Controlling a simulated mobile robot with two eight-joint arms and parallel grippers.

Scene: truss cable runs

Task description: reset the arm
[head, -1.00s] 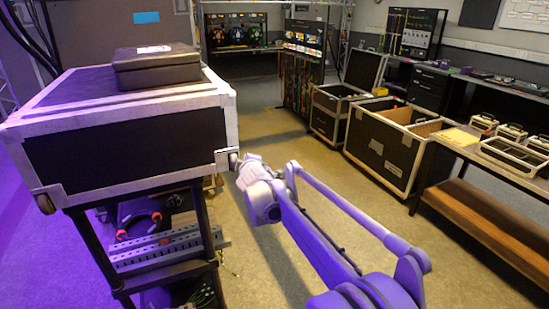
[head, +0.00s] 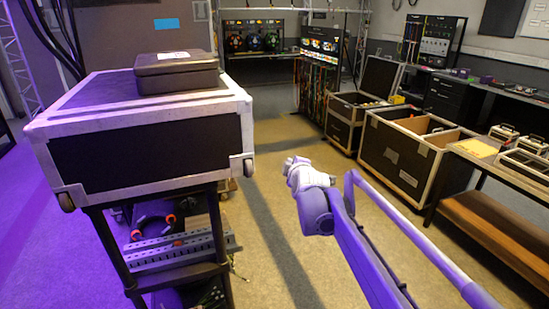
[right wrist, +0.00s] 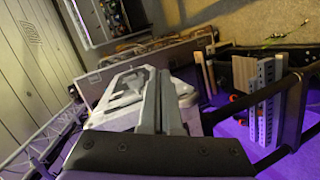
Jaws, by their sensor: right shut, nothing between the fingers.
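My right arm comes in from the lower right of the head view. Its gripper (head: 290,166) is at the far end, over open floor to the right of the shelf rack. In the right wrist view the gripper's two grey fingers (right wrist: 160,103) lie together, with nothing between them. The gripper is apart from the black flight case and the rack. My left gripper does not show in either view.
A black flight case (head: 150,148) with a black box (head: 178,72) on it tops a rack (head: 180,275) at left. Open flight cases (head: 400,160) and a bench (head: 500,174) line the right. The floor (head: 268,225) between is clear.

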